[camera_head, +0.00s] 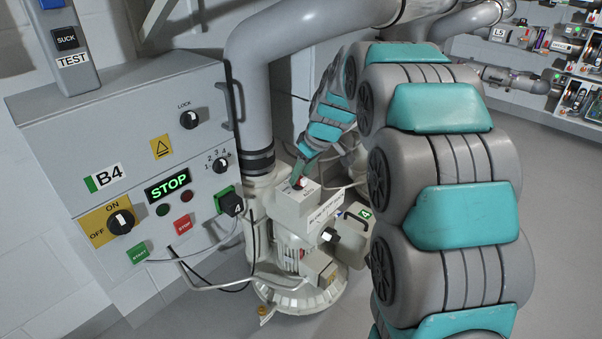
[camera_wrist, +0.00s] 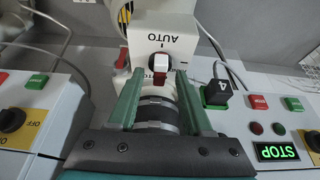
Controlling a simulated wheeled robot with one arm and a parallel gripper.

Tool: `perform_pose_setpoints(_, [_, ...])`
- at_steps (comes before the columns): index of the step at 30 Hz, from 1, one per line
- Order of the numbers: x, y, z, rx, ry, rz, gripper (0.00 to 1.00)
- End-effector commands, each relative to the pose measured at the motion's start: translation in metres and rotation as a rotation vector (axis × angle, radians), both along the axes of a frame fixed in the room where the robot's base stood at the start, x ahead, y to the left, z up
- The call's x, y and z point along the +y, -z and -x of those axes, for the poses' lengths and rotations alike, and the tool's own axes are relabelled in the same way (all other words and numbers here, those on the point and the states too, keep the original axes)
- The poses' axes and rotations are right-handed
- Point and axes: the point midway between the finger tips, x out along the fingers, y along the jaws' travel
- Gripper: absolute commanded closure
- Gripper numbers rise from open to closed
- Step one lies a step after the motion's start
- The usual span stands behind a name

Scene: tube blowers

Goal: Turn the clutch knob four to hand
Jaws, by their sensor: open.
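The clutch knob four (camera_wrist: 160,64) is a small white and red knob on a pale box marked AUTO (camera_wrist: 178,38) in the wrist view. The box (camera_head: 295,207) sits on the blower, with the knob (camera_head: 297,183) on its top in the head view. My gripper (camera_wrist: 159,78) is open, its two green fingers on either side of the knob's line. Whether they touch the knob I cannot tell. In the head view my gripper (camera_head: 301,172) is at the box, and its fingers partly cover the knob. No HAND marking is readable.
The grey control panel B4 (camera_head: 108,174) stands to the left, with a lit STOP display (camera_head: 168,187) and a black plug (camera_head: 231,204). A large grey pipe (camera_head: 247,105) rises behind the box. Cables hang between panel and blower. Floor at right is clear.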

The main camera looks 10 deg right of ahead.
Motion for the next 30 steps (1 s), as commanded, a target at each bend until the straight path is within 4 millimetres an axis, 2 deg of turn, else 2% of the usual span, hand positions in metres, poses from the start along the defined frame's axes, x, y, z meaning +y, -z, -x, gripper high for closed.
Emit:
perform_pose_setpoints(3, [0.0016,0.0073,-0.0016,0.002,0.001,0.0,0.5])
perform_pose_setpoints(9, [0.0015,0.0074,-0.0021,0.0,0.0,0.001,0.5])
perform_pose_setpoints(23, [0.0014,0.007,-0.0021,0.0,0.001,0.0,1.0])
perform_pose_setpoints(30, [0.0015,0.0068,-0.0022,-0.001,0.0,0.001,1.0])
